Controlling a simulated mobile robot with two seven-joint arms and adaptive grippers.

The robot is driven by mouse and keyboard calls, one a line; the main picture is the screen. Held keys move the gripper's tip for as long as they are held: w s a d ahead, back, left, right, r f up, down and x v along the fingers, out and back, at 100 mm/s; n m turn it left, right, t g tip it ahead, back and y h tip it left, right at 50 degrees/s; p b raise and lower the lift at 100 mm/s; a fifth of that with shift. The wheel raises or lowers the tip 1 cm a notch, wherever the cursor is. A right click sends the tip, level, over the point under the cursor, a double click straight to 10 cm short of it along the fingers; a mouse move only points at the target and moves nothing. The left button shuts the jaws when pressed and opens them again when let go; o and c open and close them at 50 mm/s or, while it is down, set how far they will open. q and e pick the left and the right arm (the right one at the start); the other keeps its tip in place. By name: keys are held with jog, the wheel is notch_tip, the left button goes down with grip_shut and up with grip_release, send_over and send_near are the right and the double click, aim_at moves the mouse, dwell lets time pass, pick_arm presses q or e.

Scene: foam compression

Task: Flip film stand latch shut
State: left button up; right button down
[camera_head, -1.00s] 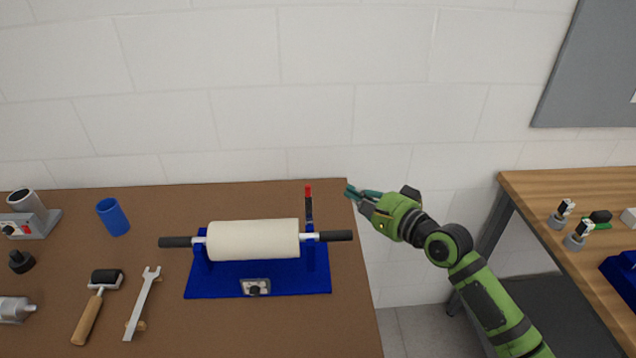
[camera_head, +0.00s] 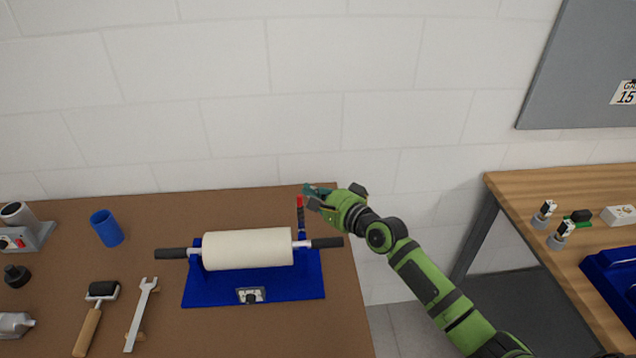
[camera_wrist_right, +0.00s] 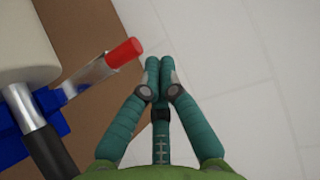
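The blue film stand (camera_head: 200,290) is on the brown table and carries a white film roll (camera_head: 248,249) on a bar with black handles. In the right wrist view the red latch tip (camera_wrist_right: 124,52) is just left of the fingers. My right gripper (camera_head: 308,190) is beside the latch top; in the wrist view its teal fingers (camera_wrist_right: 160,75) are close together with nothing between them. Contact with the latch cannot be told. My left gripper is out of view.
A blue cup (camera_head: 107,229), a small roller (camera_head: 95,310) and a wrench (camera_head: 140,315) lie left of the stand. A wall is behind the brown table (camera_head: 340,330). A gap separates it from a wooden table (camera_head: 540,190) at right.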

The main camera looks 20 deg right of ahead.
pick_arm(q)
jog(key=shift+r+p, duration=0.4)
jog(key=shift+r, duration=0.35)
pick_arm(e)
jog(key=shift+s+a+r, duration=0.1)
jog(key=shift+s+a, duration=0.3)
jog(key=shift+s, duration=0.35)
pick_arm(q)
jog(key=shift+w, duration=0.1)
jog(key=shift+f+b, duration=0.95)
jog(key=shift+b, duration=0.05)
pick_arm(e)
jog(key=shift+s+n+t, duration=0.25)
jog(key=shift+n+t, duration=0.05)
jog(key=shift+t, duration=0.2)
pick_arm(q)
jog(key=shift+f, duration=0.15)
